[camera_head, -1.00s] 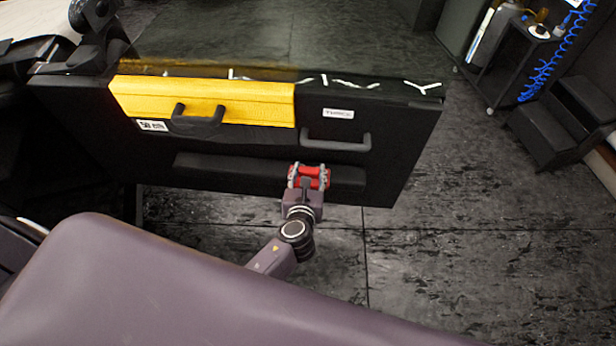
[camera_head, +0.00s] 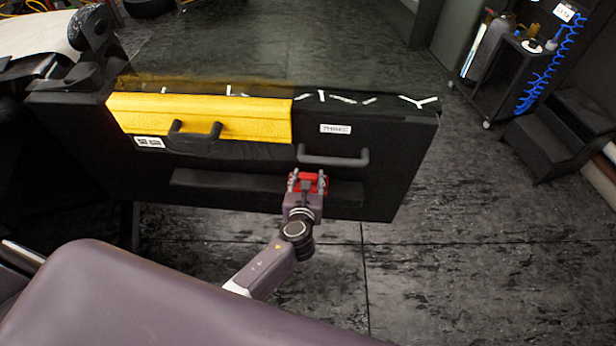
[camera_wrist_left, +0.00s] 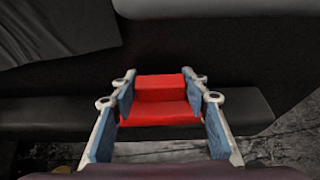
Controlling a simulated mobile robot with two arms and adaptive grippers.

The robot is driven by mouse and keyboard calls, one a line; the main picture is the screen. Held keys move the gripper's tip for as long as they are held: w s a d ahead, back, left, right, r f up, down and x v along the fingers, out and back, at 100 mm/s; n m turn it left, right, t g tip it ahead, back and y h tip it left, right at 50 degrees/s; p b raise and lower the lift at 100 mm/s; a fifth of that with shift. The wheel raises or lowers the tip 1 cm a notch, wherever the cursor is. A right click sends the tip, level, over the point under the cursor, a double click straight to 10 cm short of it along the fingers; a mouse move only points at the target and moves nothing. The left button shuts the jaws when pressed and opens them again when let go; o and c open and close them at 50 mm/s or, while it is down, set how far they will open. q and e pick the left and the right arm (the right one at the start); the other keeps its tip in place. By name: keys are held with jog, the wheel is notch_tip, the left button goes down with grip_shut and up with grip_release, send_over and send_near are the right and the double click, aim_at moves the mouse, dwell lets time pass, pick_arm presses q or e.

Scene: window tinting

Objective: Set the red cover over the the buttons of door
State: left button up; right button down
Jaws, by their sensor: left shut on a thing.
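The red cover (camera_head: 309,182) is held between the fingers of my left gripper (camera_head: 307,184), in front of the lower part of the black door (camera_head: 385,165). In the left wrist view the red cover (camera_wrist_left: 160,97) has a stepped shape and sits between the two blue-padded fingers of the left gripper (camera_wrist_left: 160,103). A long black armrest ledge (camera_head: 225,190) runs across the door behind the gripper. I cannot make out the buttons. Whether the cover touches the door is not clear. My right gripper is not in view.
A yellow cover (camera_head: 200,118) lies over the door's upper left part. A black handle (camera_head: 335,157) sticks out just above my gripper. A black step stool (camera_head: 565,130) and a cart (camera_head: 505,80) stand at the right. The floor between is clear.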

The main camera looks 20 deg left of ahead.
pick_arm(q)
jog(key=shift+f, duration=0.25)
dwell(0.3)
jog(key=o, duration=1.2)
jog(key=shift+s, duration=0.1)
jog(key=v, duration=1.2)
